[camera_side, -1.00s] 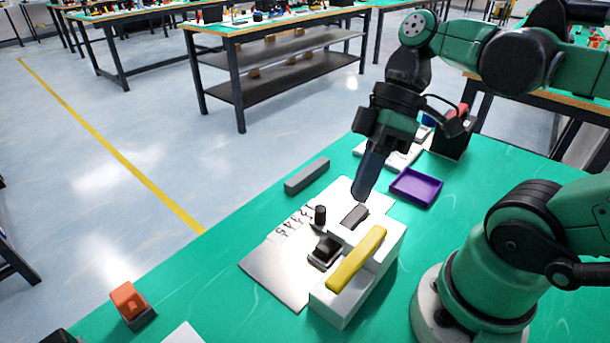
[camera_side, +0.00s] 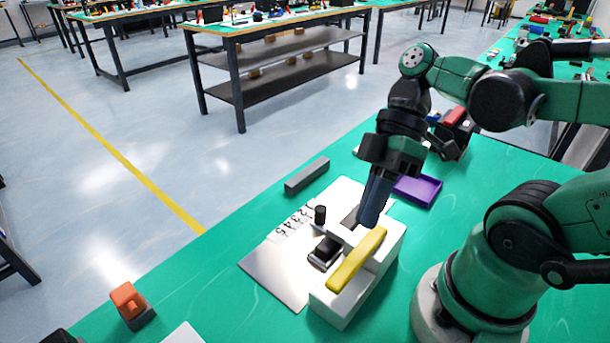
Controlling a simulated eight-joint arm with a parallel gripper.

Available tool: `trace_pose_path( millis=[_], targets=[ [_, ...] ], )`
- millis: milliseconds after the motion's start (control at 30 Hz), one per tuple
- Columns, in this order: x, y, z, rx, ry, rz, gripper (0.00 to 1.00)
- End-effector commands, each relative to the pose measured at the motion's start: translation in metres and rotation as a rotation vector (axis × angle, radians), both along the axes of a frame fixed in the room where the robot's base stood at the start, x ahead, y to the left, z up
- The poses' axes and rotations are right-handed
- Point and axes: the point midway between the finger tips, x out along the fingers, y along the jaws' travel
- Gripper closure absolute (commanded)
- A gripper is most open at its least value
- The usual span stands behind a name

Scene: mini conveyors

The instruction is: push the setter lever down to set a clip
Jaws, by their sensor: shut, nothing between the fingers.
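The setter is a white block (camera_side: 343,308) on the green bench, with a yellow lever (camera_side: 356,260) along its top. The lever looks slightly tilted, its far end higher. My gripper (camera_side: 369,222) is shut and empty, pointing down just behind the far end of the lever. I cannot tell whether the fingertips touch the block or the lever. A metal plate (camera_side: 272,274) with printed numbers lies left of the setter. A black clip-like part (camera_side: 325,252) and a dark round knob (camera_side: 320,215) stand on it. A dark slot or pad behind the lever is partly hidden by my fingers.
A purple tray (camera_side: 418,190) lies behind and to the right of my gripper. A grey bar (camera_side: 307,176) lies behind the plate. An orange-topped block (camera_side: 128,303) sits at the front left. The bench between them is clear.

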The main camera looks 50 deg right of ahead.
Motion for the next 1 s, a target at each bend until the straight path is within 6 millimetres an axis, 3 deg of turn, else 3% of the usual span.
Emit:
trace_pose_path(
  millis=[200, 400, 1000],
  targets=[
    [0.001, 0.0, -0.027, 0.0, 0.0, 0.0, 1.0],
    [0.001, 0.0, -0.04, 0.0, 0.0, 0.0, 1.0],
    [0.0, 0.0, -0.045, 0.0, 0.0, 0.0, 1.0]
  ],
)
